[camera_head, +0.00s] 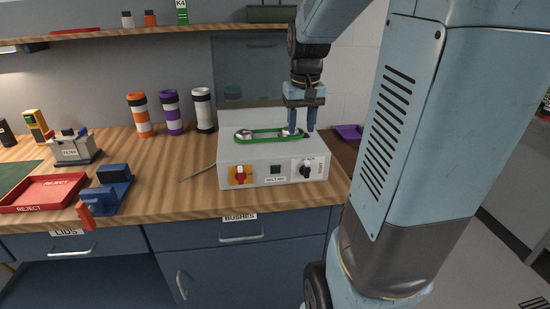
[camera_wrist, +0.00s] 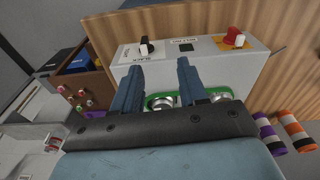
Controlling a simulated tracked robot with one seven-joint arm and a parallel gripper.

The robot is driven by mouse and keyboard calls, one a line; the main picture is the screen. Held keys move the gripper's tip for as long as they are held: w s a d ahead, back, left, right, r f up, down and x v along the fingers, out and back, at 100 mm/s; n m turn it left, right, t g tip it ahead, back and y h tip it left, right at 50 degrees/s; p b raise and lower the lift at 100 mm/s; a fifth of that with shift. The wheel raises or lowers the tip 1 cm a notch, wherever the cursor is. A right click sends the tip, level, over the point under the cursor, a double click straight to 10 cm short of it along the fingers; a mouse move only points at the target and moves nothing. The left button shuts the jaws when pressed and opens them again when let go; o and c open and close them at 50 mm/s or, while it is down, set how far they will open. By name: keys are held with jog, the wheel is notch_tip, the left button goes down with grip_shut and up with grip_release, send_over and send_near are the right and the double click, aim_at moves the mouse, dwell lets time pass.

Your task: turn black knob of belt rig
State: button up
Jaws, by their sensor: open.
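The belt rig (camera_head: 227,153) is a white box on the wooden bench with a green belt on top. Its black knob (camera_head: 306,169) is at the right of the front panel in the head view. In the wrist view the black knob (camera_wrist: 146,47) shows at the upper middle. A red knob on a yellow plate (camera_head: 240,175) is at the panel's left. My gripper (camera_head: 302,130) is open, fingers down, above the right end of the belt, behind and above the black knob. In the wrist view my gripper (camera_wrist: 157,75) has nothing between its fingers.
A red reject tray (camera_head: 42,192) and a blue clamp (camera_head: 108,188) lie to the left. A purple bin (camera_head: 350,131) is at the right. The bench's front edge runs just before the rig.

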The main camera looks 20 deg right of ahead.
jog(key=g, duration=0.1)
send_over(308, 163)
notch_tip(308, 163, down, 4)
jog(key=shift+m, duration=0.4)
notch_tip(308, 163, down, 13)
jog(key=shift+w+f, duration=0.1)
jog(key=shift+f, duration=0.1)
jog(key=shift+c, duration=0.4)
grip_shut()
